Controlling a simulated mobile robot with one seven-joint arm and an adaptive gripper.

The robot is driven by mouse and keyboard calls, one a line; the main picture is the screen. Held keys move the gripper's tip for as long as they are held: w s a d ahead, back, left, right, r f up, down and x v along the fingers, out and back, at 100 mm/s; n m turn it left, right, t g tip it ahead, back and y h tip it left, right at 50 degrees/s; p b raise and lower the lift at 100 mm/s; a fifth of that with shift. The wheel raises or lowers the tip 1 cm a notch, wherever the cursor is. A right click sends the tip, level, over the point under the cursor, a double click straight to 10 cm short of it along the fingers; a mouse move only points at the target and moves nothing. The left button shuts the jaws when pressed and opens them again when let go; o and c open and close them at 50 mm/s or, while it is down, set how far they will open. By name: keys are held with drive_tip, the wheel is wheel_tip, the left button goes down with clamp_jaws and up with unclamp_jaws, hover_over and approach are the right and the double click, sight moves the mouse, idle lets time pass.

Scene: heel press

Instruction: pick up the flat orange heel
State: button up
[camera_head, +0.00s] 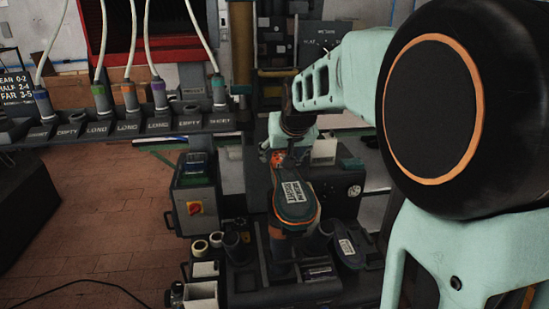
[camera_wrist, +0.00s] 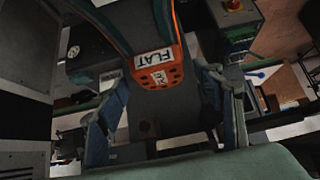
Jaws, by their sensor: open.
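The flat orange heel (camera_wrist: 158,82) shows in the wrist view as an orange piece with dark holes and white labels, one reading FLAT. It lies between the two fingers of my open gripper (camera_wrist: 164,88), with a finger on each side. I cannot tell whether either finger touches it. In the head view a bit of orange, likely the same heel (camera_head: 277,157), shows just below my gripper (camera_head: 287,150). A dark, orange-edged sole-shaped part (camera_head: 293,203) with a white label extends from there toward the camera. My wrist partly hides the heel's far side.
A rack (camera_head: 130,128) with several cabled plugs and labelled slots stands at the back left. A grey control box (camera_head: 196,207) with a red knob is left of the press. Cups and rings (camera_head: 208,243) stand low at front left.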

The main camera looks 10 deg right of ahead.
drive_tip(key=shift+w+f, duration=0.2)
drive_tip(key=shift+s+r, duration=0.15)
drive_tip(key=shift+s, duration=0.05)
drive_tip(key=shift+c, duration=0.5)
drive_tip(key=c, duration=1.2)
